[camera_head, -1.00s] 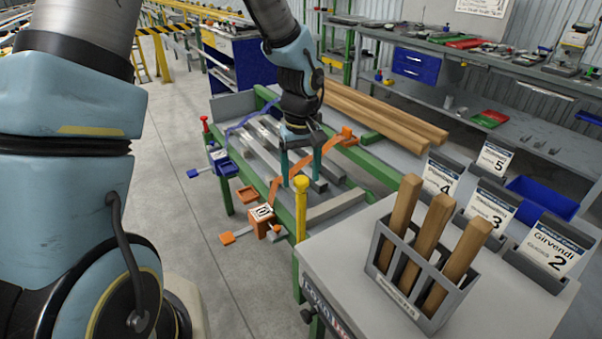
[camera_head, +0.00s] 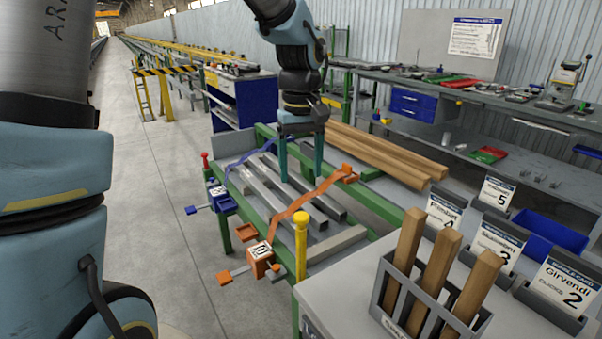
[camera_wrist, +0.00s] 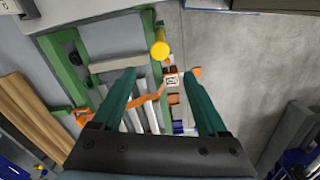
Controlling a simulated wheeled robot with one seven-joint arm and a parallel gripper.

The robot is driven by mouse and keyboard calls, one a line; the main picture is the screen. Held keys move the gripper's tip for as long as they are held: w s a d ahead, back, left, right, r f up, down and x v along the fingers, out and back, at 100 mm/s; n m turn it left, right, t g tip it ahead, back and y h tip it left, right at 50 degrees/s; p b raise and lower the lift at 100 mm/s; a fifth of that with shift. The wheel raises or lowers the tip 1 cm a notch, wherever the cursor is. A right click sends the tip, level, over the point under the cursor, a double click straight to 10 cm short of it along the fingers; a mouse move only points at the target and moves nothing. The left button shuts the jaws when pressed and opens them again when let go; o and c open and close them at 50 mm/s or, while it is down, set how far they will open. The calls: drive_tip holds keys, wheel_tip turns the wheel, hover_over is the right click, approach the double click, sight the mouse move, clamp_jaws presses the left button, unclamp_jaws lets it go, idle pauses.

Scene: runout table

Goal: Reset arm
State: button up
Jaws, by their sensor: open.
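My gripper (camera_head: 302,178) hangs from my arm above the green-framed runout table (camera_head: 378,204). Its two teal fingers point down, apart, with nothing between them. In the wrist view my gripper (camera_wrist: 165,75) is open, and the table lies below it. Grey metal bars (camera_head: 318,203) lie on the table beneath the fingers. An orange strap (camera_head: 300,203) runs from an orange clamp (camera_head: 260,256) at the table's near side across the bars. A blue strap (camera_head: 238,164) crosses them farther back.
A grey rack (camera_head: 388,284) holding wooden bars stands on the bench at right front, near several label cards (camera_head: 562,284). A yellow-topped post (camera_head: 300,238) rises at the table's near corner. Long wooden beams (camera_head: 385,155) lie behind. The floor (camera_head: 165,215) at left is clear.

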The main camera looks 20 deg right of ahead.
drive_tip(key=a+f, duration=0.2)
drive_tip(key=a, duration=1.2)
drive_tip(key=s+a+f+t, duration=0.1)
drive_tip(key=a+f, duration=0.1)
drive_tip(key=a, duration=1.3)
drive_tip(key=shift+f+t, duration=0.3)
drive_tip(key=shift+f, duration=0.1)
